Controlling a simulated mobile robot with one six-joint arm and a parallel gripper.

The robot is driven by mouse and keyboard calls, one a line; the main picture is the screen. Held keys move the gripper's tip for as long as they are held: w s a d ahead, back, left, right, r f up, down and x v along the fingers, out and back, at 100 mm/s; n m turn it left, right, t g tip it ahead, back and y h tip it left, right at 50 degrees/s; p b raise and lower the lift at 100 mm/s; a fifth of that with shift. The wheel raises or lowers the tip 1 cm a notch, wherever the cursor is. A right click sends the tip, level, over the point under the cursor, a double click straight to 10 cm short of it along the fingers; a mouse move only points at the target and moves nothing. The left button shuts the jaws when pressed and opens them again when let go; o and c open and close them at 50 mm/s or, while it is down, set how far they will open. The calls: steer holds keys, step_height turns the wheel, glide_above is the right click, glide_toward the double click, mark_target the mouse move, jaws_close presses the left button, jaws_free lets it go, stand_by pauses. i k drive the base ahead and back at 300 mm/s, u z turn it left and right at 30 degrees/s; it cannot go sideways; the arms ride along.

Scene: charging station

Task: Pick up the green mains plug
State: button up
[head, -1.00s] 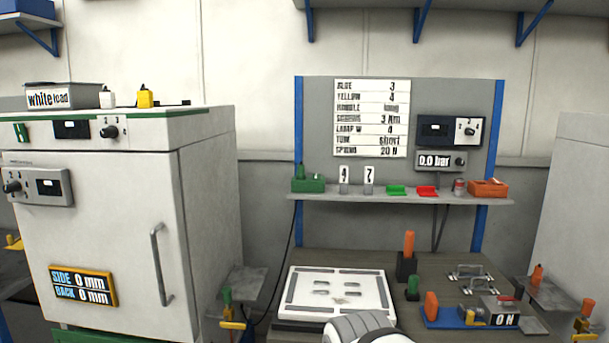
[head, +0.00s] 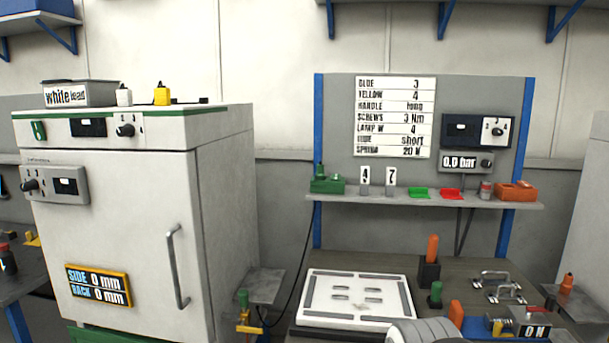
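I cannot tell for certain which item is the green mains plug. Several small green things show in the head view. A green piece (head: 319,172) stands at the left end of the green block (head: 328,186) on the shelf, with a black cable running down nearby. A green upright piece (head: 436,295) stands on the bench, and another green piece (head: 243,298) sits above a yellow clamp left of the bench. A small green part (head: 38,130) is on the white cabinet's front. My gripper is out of view; only a white rounded part of my arm shows at the bottom edge.
The white cabinet (head: 130,240) fills the left, with a white plug-like piece (head: 124,96) and a yellow one (head: 161,95) on top. A white plate (head: 325,317) lies on the bench. Orange-handled tools and metal handles crowd the bench's right side.

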mark_target(320, 174)
steer(key=i, duration=1.6)
steer(key=z, duration=0.05)
